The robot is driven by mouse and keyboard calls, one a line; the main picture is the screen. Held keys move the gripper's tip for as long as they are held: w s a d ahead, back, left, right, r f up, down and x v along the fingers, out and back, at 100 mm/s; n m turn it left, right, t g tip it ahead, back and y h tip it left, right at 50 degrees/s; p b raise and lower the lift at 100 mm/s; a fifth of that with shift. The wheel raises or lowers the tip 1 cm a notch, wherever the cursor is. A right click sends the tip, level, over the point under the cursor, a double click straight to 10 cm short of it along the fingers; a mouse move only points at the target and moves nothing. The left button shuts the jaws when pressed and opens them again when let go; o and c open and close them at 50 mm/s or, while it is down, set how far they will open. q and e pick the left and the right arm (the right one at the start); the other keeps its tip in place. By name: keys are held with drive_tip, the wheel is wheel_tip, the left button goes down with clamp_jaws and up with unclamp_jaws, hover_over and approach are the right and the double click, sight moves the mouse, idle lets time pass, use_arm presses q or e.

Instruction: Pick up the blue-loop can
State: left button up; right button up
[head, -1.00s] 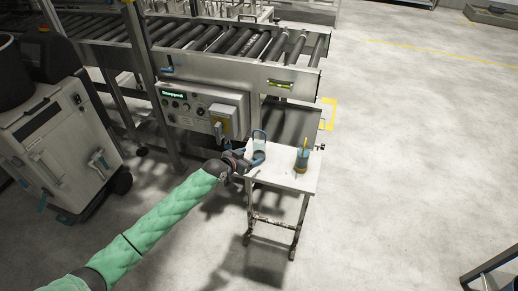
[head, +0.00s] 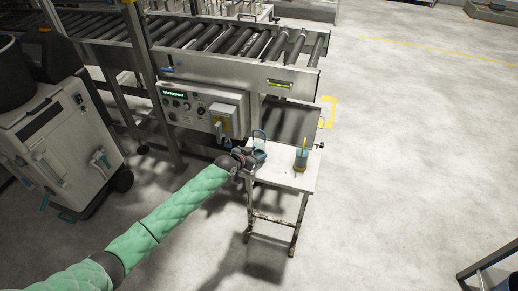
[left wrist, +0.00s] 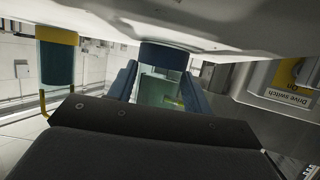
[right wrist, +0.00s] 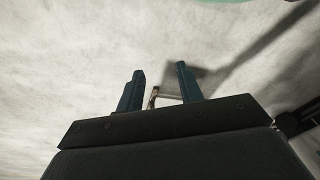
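The blue-loop can (head: 259,138) stands upright on the small white table (head: 285,174), near its back left corner, with its blue loop on top. My left gripper (head: 257,155) is at the can's near side, low over the table. In the left wrist view, the two blue fingers (left wrist: 159,82) are spread, with the can's greenish body and blue band (left wrist: 163,57) between them. I cannot tell whether they touch it. My right gripper (right wrist: 160,70) is open and empty, over bare floor; it is not in the head view.
A second can with yellow parts (head: 301,160) stands at the table's right; it shows in the left wrist view (left wrist: 57,62) too. A roller conveyor (head: 230,45) and control box (head: 200,112) stand close behind.

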sight(255, 148)
use_arm(q)
drive_tip(key=c, duration=0.5)
drive_tip(key=shift+r, duration=0.1)
